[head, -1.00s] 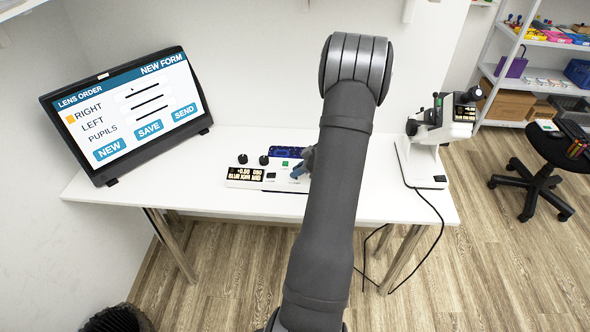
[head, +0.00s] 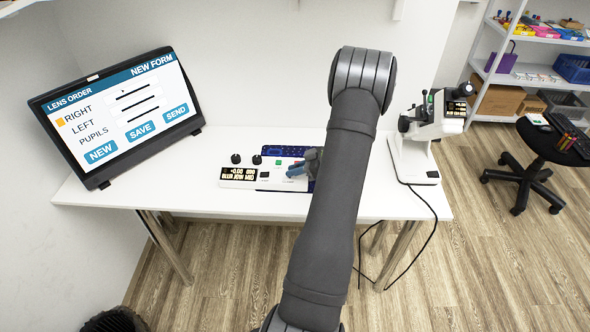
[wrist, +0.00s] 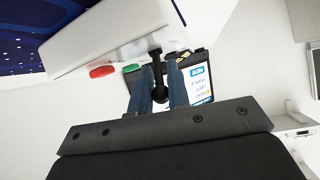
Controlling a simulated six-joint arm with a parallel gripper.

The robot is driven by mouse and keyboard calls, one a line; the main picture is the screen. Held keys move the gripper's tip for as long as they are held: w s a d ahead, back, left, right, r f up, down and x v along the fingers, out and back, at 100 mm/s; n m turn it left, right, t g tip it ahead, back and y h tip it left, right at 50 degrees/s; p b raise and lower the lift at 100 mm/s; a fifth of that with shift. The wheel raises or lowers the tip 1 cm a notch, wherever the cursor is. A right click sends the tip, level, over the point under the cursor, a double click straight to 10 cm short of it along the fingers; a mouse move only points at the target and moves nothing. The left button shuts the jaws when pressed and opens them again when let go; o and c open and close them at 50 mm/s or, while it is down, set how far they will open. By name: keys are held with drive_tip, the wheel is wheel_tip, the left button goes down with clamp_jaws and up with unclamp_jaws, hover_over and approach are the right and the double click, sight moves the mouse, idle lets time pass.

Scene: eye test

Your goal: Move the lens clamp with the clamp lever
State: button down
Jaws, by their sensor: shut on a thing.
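My gripper (head: 302,166) is at the right end of a low white device (head: 272,184) on the table in the head view. In the wrist view its two blue fingers (wrist: 159,73) are on either side of a black lever with a ball end (wrist: 158,94), which I take for the clamp lever, and are shut on it. The lever comes out of the white housing (wrist: 105,40), beside a red button (wrist: 101,72) and a green button (wrist: 131,68). My arm and gripper hide part of the device in the head view. I cannot make out the lens clamp itself.
A monitor (head: 120,115) with a lens order form stands at the left of the white table (head: 130,198). Black knobs (head: 236,159) are on the device. A white instrument (head: 412,160) with a cable stands at the right. A swivel chair (head: 530,165) and shelves are beyond.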

drive_tip(key=c, duration=1.5)
unclamp_jaws()
drive_tip(key=shift+o, duration=0.2)
drive_tip(key=v, duration=1.7)
drive_tip(key=shift+d, duration=0.25)
drive_tip(key=x, duration=1.7)
drive_tip(key=shift+a, duration=0.25)
